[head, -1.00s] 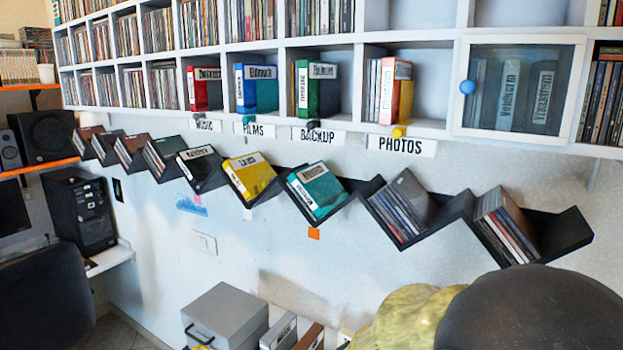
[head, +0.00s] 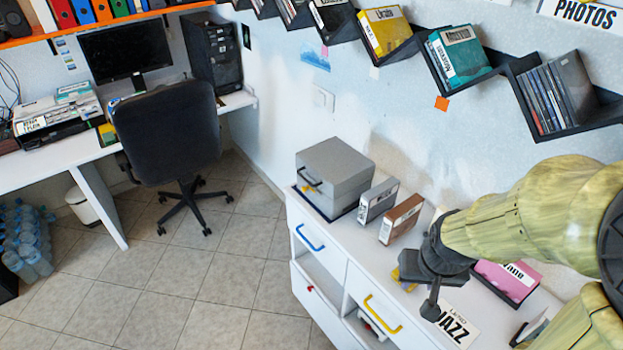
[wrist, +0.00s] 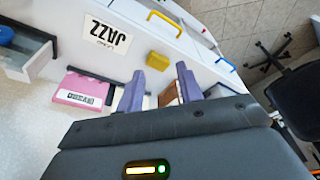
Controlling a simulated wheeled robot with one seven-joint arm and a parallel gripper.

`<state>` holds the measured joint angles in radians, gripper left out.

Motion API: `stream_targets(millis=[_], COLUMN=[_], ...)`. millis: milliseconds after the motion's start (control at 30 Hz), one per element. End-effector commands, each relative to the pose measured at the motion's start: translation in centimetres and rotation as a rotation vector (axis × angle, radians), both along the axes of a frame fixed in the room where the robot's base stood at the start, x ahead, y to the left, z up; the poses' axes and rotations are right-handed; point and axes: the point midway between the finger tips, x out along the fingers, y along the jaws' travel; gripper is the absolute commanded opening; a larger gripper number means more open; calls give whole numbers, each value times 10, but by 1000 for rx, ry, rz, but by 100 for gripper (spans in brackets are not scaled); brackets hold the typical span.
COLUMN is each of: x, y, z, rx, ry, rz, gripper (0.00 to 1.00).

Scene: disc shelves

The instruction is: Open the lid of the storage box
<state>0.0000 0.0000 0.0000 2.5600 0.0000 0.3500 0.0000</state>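The storage box (head: 335,180) is a grey box with a closed lid and a dark handle (head: 309,178) on its front left side. It stands on the far end of the white cabinet top in the head view. My gripper (head: 420,290) is over the same cabinet top, to the right of the box and well apart from it. In the wrist view the two fingers (wrist: 158,92) are spread with a gap between them, and nothing is held. The storage box is not clearly visible in the wrist view.
Grey (head: 377,199) and brown (head: 401,219) disc cases stand between the box and my gripper. A pink case (head: 508,276) and a JAZZ label (head: 457,325) lie nearer. Zigzag shelves (head: 465,55) hang above. An office chair (head: 165,130) stands left; the tiled floor before the cabinet is clear.

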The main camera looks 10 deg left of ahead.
Motion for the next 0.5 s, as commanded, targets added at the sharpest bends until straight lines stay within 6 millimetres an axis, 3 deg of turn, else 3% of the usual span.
stream_targets(millis=[33, 100, 233, 500], x=[0, 2, 18, 92], y=[0, 1, 7, 45], z=[0, -2, -12, -46], rx=[0, 3, 25, 226], ry=[0, -7, -53, -272], rz=[-1, -9, -69, -377], gripper=[28, 18, 18, 18])
